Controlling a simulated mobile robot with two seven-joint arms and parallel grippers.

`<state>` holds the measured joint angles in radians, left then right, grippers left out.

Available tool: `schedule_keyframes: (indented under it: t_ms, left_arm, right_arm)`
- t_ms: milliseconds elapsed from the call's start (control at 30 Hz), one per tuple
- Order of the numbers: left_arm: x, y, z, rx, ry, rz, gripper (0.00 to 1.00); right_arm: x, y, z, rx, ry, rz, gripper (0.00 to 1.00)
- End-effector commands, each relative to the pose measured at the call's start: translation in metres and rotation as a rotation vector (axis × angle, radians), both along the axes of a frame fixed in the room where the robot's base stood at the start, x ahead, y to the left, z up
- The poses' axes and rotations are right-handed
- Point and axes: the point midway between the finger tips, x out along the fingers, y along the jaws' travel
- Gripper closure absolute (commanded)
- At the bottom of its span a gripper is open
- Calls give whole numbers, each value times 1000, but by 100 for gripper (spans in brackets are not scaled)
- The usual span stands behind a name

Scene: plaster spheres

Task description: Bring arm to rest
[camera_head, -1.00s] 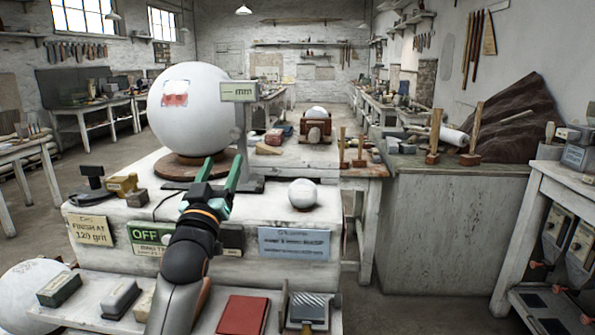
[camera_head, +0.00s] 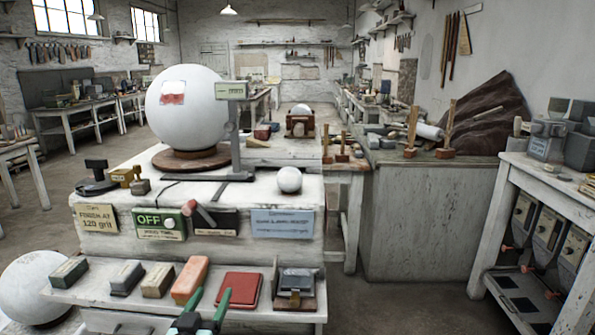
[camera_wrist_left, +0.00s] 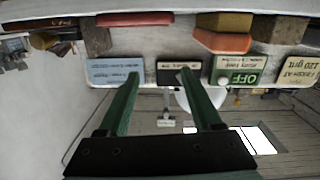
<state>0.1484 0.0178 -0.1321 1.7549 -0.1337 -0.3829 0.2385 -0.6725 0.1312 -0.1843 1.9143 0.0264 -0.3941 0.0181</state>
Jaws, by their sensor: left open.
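My left gripper (camera_head: 210,292) is low at the bottom edge of the head view, in front of the lower shelf of the workbench. Its two green fingers are apart with nothing between them. The same fingers (camera_wrist_left: 160,80) show open and empty in the left wrist view, where the bench front appears upside down. A large white plaster sphere (camera_head: 187,110) rests on a round brown turntable (camera_head: 190,158) on the bench top, behind and above the gripper. Most of my left arm is out of the head view. My right gripper does not show.
The lower shelf holds an orange block (camera_head: 190,280), a red pad (camera_head: 240,290) and several other blocks. Above it are a green OFF sign (camera_head: 160,222) and a red-handled lever (camera_head: 198,212). A small white sphere (camera_head: 289,180) sits on the bench. Floor is open at right.

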Motion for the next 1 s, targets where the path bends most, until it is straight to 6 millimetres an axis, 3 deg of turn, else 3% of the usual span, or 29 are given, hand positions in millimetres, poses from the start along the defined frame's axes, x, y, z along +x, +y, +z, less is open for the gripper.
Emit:
schedule_keyframes:
  t_ms: [33,200,400,500,633,767,1000]
  left_arm:
    - [-22,0,-38,16,72,-10,34]
    - [-101,-3,-134,60,275,-52,34]
    - [-211,-8,-217,98,502,-112,34]
    - [-257,-10,-240,108,588,-139,34]
    - [-295,-12,-256,115,656,-162,34]
    - [-309,-12,-261,117,681,-171,34]
    - [-310,-12,-262,116,682,-171,34]
  right_arm:
    - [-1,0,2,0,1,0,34]
    - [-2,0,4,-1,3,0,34]
    - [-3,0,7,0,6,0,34]
    - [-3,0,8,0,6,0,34]
    - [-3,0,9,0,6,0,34]
    - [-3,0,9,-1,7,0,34]
    - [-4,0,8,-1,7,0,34]
